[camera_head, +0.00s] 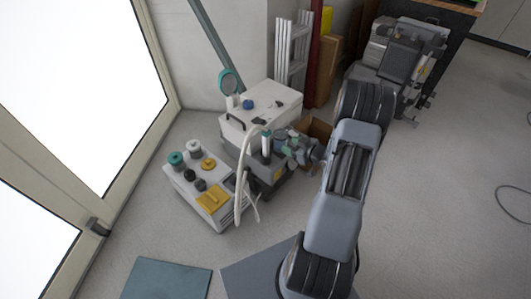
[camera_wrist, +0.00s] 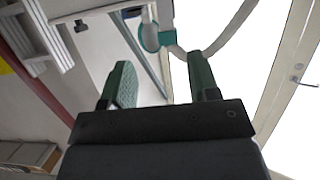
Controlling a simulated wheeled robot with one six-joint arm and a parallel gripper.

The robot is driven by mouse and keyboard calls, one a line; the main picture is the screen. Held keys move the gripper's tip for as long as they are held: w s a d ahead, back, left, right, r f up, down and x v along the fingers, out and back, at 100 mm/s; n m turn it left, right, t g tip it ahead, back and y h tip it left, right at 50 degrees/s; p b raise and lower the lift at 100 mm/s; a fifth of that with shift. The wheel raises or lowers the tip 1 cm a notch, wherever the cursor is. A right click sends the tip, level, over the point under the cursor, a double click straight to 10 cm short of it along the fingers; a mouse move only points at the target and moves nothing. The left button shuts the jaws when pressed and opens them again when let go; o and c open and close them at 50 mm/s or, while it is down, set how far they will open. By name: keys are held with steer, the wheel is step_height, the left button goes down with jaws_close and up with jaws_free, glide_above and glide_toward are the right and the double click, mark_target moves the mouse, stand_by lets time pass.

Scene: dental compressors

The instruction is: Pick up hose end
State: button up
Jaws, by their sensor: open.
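A pale hose (camera_head: 241,185) loops over the front of the compressors in the head view. Its upper end runs to a white and teal upright piece, perhaps the hose end (camera_head: 266,143), just left of my gripper (camera_head: 284,143). I cannot tell from the head view whether a finger touches the hose.
A white compressor with a yellow panel (camera_head: 212,198) stands front left, and a larger white unit (camera_head: 275,100) stands behind it. A cardboard box (camera_head: 316,128) is close behind my gripper. A ladder (camera_head: 292,50) leans at the back. The floor at right is mostly clear.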

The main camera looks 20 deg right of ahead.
mark_target(268, 140)
steer(key=shift+y, duration=0.3)
steer(key=b+x, duration=0.1)
steer(key=x, duration=0.2)
steer(key=f+x, duration=0.1)
steer(key=x, duration=0.3)
steer(key=shift+a+b, duration=0.2)
steer(key=shift+b, duration=0.2)
steer(key=shift+b+x, duration=0.95)
steer(key=shift+x, duration=2.1)
steer(key=shift+r, duration=0.1)
jaws_close()
